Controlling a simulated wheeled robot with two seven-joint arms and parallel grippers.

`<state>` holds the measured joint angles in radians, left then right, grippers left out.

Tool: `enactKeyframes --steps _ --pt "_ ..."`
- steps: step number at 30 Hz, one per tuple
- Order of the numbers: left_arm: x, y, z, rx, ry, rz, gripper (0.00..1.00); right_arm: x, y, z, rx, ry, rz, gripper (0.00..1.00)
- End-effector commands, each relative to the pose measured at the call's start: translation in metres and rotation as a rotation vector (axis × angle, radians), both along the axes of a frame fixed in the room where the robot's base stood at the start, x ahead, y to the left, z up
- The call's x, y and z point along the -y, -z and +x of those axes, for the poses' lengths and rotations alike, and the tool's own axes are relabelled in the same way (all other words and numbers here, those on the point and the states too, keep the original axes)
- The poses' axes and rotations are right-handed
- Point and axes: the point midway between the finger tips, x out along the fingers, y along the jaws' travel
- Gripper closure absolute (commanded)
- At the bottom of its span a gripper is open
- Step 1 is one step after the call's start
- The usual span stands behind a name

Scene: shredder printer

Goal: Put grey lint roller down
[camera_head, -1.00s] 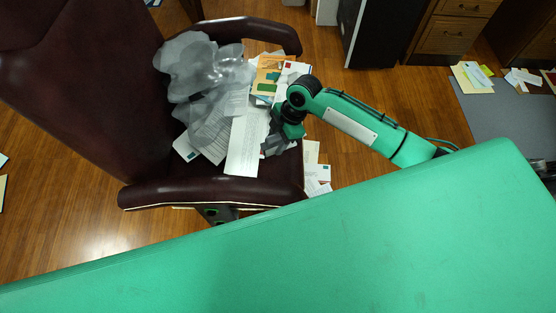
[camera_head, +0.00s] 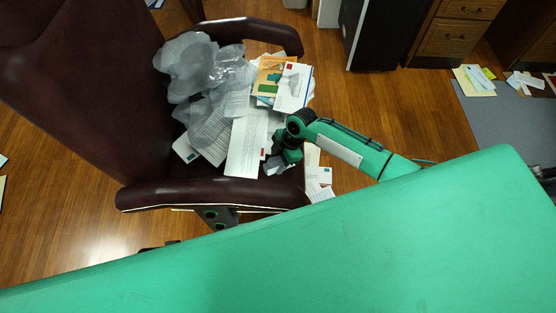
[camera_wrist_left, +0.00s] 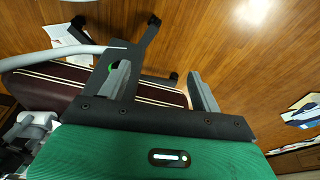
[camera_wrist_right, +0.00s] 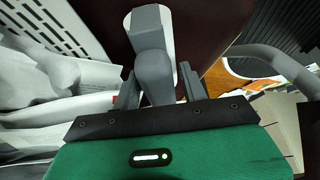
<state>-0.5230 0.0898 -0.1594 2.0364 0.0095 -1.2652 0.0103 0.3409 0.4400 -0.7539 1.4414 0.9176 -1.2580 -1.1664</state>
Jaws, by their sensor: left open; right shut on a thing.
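The grey lint roller (camera_wrist_right: 153,65) shows in the right wrist view, upright between the two fingers. My right gripper (camera_wrist_right: 153,92) is shut on it. In the head view my right gripper (camera_head: 279,162) is over the front right part of the maroon chair's seat, near the armrest and beside a long white sheet (camera_head: 245,148). It largely hides the roller there; I cannot tell if the roller touches the seat. My left gripper (camera_wrist_left: 160,88) is open and empty in the left wrist view, beside the maroon chair edge and above the floor. I cannot make it out in the head view.
The maroon chair (camera_head: 90,95) holds piled papers, envelopes and a crumpled translucent bag (camera_head: 190,65). Its near armrest (camera_head: 215,192) lies close to my right gripper. Papers (camera_head: 318,178) lie on the wooden floor (camera_head: 395,110) beside the chair. Wooden drawers (camera_head: 450,40) stand at the back right.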

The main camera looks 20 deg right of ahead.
Motion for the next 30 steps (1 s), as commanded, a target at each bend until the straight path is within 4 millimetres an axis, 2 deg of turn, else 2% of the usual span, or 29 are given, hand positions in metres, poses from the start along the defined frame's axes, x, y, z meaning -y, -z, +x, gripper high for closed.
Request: enactKeyframes --steps 5,6,9,20,23,30 --pt "-0.001 0.005 -0.003 -0.009 0.000 0.002 0.35 0.000 0.003 0.000 0.000 0.000 0.000 0.75" --pt "-0.001 0.003 -0.003 -0.008 0.001 0.003 0.35 0.000 0.003 0.000 0.000 0.000 0.000 0.51" --pt "-0.001 0.002 -0.003 -0.007 0.001 0.002 0.35 0.000 0.002 0.000 0.000 0.000 0.000 0.35" --pt "-0.001 0.000 -0.003 -0.006 0.002 0.002 0.35 0.000 -0.002 0.000 0.000 0.000 0.000 0.35" --pt "-0.001 0.005 -0.005 -0.015 0.002 0.004 0.35 0.006 -0.015 0.002 0.003 0.001 0.000 0.35" --pt "-0.002 0.018 -0.008 -0.029 0.002 0.007 0.35 0.026 -0.064 0.004 0.003 0.000 -0.001 0.35"
